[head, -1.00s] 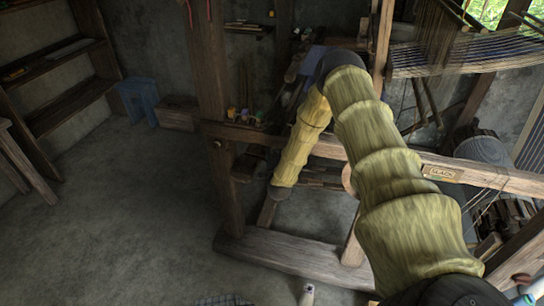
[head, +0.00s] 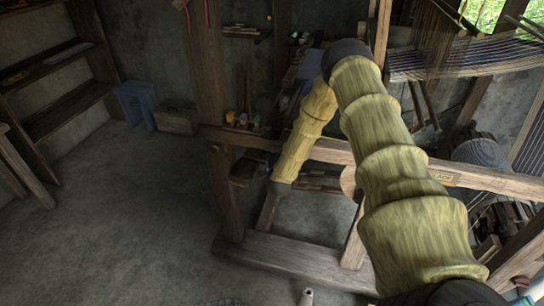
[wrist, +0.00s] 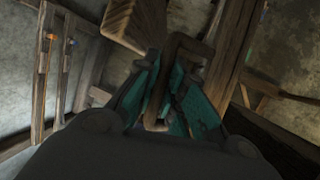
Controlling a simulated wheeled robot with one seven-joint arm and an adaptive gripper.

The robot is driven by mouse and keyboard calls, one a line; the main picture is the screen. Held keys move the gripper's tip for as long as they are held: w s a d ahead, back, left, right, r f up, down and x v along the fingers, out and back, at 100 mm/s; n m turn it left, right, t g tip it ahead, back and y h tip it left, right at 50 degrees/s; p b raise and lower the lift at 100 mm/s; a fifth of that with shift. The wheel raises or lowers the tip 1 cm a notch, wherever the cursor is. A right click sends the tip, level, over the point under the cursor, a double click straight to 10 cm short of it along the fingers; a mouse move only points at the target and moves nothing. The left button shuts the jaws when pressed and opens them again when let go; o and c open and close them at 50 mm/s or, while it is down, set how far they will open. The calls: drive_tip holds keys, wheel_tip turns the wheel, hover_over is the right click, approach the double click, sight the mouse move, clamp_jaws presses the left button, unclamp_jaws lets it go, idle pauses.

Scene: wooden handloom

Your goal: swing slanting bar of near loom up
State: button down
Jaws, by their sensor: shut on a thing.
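In the wrist view, the teal fingers of my gripper (wrist: 168,88) are shut on a slim wooden bar (wrist: 186,42) that runs up between them and bends at its top end. In the head view my gripper is at the low end of my yellow-sleeved forearm, and its fingers are hidden. A short slanting wooden piece (head: 267,213) shows just below it, inside the near loom's frame (head: 290,253). I cannot tell whether this piece is the held bar. Most of the slanting bar is hidden by my arm.
A thick upright post (head: 212,110) stands left of the gripper. A blue stool (head: 136,101) and wooden box (head: 177,117) stand by the wall. The floor at left is clear.

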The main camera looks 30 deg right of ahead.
drive_tip(key=c, duration=1.8)
unclamp_jaws()
drive_tip(key=shift+r, duration=0.15)
drive_tip(key=shift+o, duration=0.2)
drive_tip(key=shift+s+a, duration=0.15)
drive_tip(key=shift+s, duration=0.15)
drive_tip(key=v, duration=1.1)
drive_tip(key=shift+s, duration=0.15)
drive_tip(key=shift+a, duration=0.1)
